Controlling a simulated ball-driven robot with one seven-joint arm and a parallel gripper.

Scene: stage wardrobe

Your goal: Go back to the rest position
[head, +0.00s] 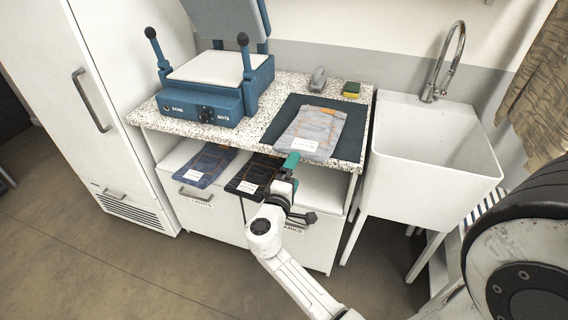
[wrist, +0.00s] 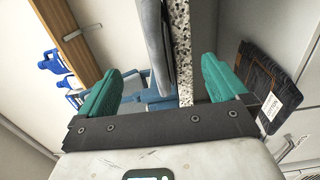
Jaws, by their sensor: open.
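My gripper (head: 290,161) is at the front edge of the speckled counter (head: 261,131), just in front of a folded grey garment (head: 320,123) with a white tag. In the wrist view my gripper (wrist: 163,85) has its two green fingers wide apart. The counter edge (wrist: 184,50) and part of the grey garment (wrist: 154,45) show between and beyond the fingers. I cannot tell whether a finger touches the garment. The garment lies on a dark mat (head: 351,146) on the counter.
A blue heat press (head: 210,92) stands open on the counter. Dark folded garments (head: 205,164) (head: 253,174) lie in the shelf below. A white sink (head: 435,145) stands right, a tall white cabinet (head: 95,90) left. A sponge (head: 351,89) lies behind the mat. Floor at left (head: 90,260) is clear.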

